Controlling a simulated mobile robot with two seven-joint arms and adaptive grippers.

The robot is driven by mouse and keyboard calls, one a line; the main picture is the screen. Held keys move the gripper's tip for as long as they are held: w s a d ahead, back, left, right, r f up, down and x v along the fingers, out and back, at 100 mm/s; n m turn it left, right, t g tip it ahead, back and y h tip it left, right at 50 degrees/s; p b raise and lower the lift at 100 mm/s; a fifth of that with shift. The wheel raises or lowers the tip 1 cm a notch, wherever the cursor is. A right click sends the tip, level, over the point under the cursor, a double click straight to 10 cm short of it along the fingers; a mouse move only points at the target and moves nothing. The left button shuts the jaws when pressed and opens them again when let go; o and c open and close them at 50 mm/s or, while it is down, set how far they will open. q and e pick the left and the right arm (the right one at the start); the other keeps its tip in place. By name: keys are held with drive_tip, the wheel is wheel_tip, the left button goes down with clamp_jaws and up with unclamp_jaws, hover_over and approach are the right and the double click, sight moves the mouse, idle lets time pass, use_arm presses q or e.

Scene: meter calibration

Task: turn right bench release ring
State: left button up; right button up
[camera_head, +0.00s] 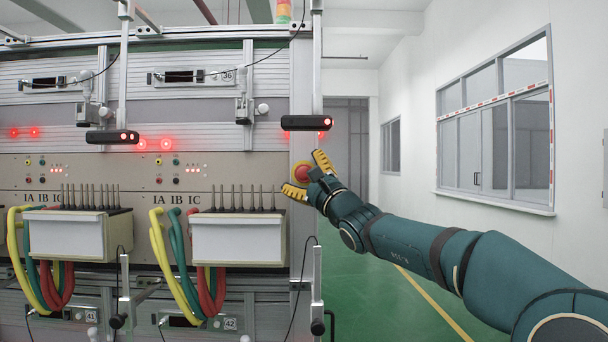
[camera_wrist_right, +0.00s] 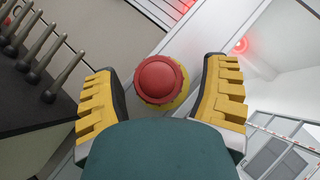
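The release ring is a red round knob (camera_head: 302,172) with a yellow collar on the bench's right upright post. It also shows in the right wrist view (camera_wrist_right: 160,80), between the two finger pads. My right gripper (camera_head: 308,178) is open around it, with one yellow pad above right of the knob and one below left. In the right wrist view the gripper (camera_wrist_right: 162,100) has gaps between both pads and the knob, so the pads look apart from it. My left gripper is not in view.
A black sensor bar (camera_head: 307,123) hangs just above the knob. A white box with several dark pins (camera_head: 238,238) and coloured cables (camera_head: 175,262) stand to the left. The green floor (camera_head: 375,305) to the right is clear.

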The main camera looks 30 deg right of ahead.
drive_tip(key=shift+s+a, duration=0.1)
drive_tip(key=v, duration=1.2)
idle(0.4)
